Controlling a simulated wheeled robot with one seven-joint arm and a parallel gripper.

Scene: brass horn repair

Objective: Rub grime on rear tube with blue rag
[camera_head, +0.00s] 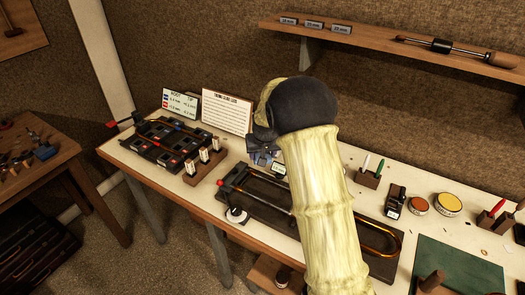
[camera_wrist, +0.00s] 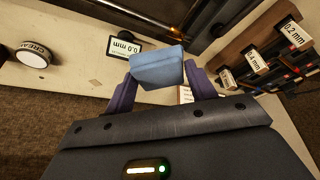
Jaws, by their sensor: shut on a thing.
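My gripper (camera_wrist: 160,82) is shut on a blue rag (camera_wrist: 157,70), a folded pale blue block between the two purple fingers in the wrist view. In the head view my gripper (camera_head: 262,153) hangs above the back left part of a dark fixture board (camera_head: 270,213). Brass tubing lies on this board, with its curved end (camera_head: 392,239) at the right. My arm hides the middle of the tubing. I cannot make out the grime, or whether the rag touches the rear tube.
A dark tray of parts (camera_head: 168,141) and a block with labelled pieces (camera_head: 205,162) stand at the left. Small tins (camera_head: 447,204), a marker holder (camera_head: 368,177) and a green mat (camera_head: 455,270) lie at the right. A wall shelf (camera_head: 400,46) hangs behind.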

